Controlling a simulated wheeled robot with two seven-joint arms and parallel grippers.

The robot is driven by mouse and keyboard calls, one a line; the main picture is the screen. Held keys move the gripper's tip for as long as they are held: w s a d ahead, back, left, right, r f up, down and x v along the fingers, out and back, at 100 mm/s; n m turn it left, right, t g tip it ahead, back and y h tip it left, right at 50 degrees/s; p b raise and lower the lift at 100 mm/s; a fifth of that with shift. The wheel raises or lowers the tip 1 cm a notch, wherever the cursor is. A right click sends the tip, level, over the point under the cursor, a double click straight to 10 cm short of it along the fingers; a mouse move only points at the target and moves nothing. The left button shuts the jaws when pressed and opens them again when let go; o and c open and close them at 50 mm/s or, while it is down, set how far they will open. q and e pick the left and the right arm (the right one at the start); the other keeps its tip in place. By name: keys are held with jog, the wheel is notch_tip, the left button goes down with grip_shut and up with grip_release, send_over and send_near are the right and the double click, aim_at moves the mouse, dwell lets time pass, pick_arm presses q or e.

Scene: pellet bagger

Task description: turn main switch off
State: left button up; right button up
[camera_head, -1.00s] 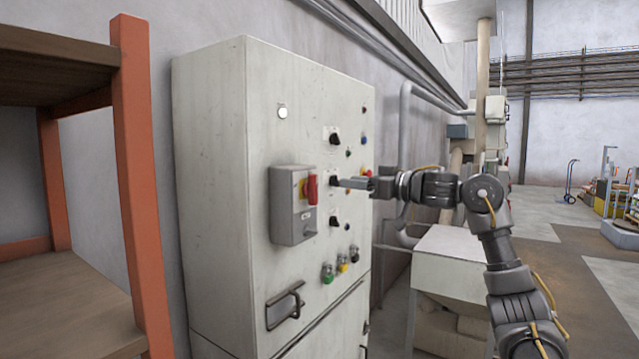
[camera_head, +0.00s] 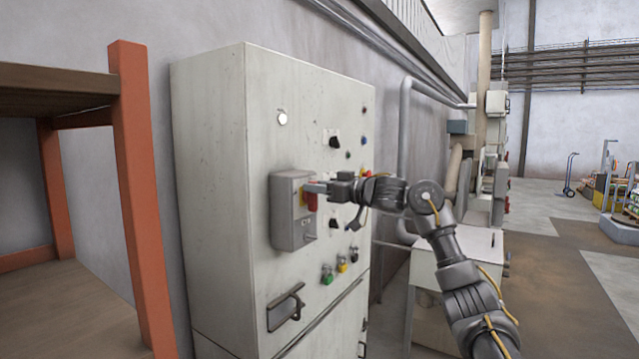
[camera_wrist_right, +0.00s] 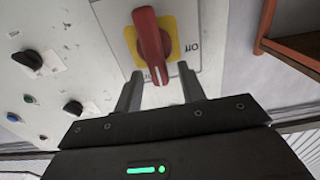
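The main switch is a red rotary handle (camera_wrist_right: 150,45) on a yellow plate (camera_wrist_right: 171,24), mounted on a grey box (camera_head: 285,222) on the cabinet front. In the head view the red handle (camera_head: 311,199) is partly covered by my right gripper (camera_head: 312,188). In the right wrist view my right gripper (camera_wrist_right: 160,90) is open, its two fingers apart, with the handle's lower end just beyond and between the fingertips. I cannot tell whether they touch it. The handle lies nearly along the fingers' direction, and an "OFF" label shows to its right. My left gripper is out of view.
The pale cabinet (camera_head: 215,200) carries several black knobs (camera_head: 335,142) and coloured buttons (camera_head: 342,267) beside the switch box, plus a door handle (camera_head: 285,306) below. An orange-framed shelf (camera_head: 140,200) stands at left. A pale hopper or bin (camera_head: 455,262) stands behind my right arm.

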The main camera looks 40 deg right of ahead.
grip_shut()
dwell(0.3)
jog(key=shift+a, duration=0.1)
jog(key=n, duration=0.4)
jog(key=a+f+n, duration=0.1)
jog(key=n, duration=0.3)
jog(key=a+n+p, duration=0.1)
jog(key=n, duration=0.3)
jog(key=shift+s+a+f, duration=0.15)
jog(key=shift+s+f, duration=0.15)
jog(key=n, duration=0.3)
jog(key=f+n, duration=0.1)
jog(key=n, duration=0.2)
jog(key=shift+a+f, duration=0.15)
jog(key=shift+f, duration=0.05)
dwell(0.3)
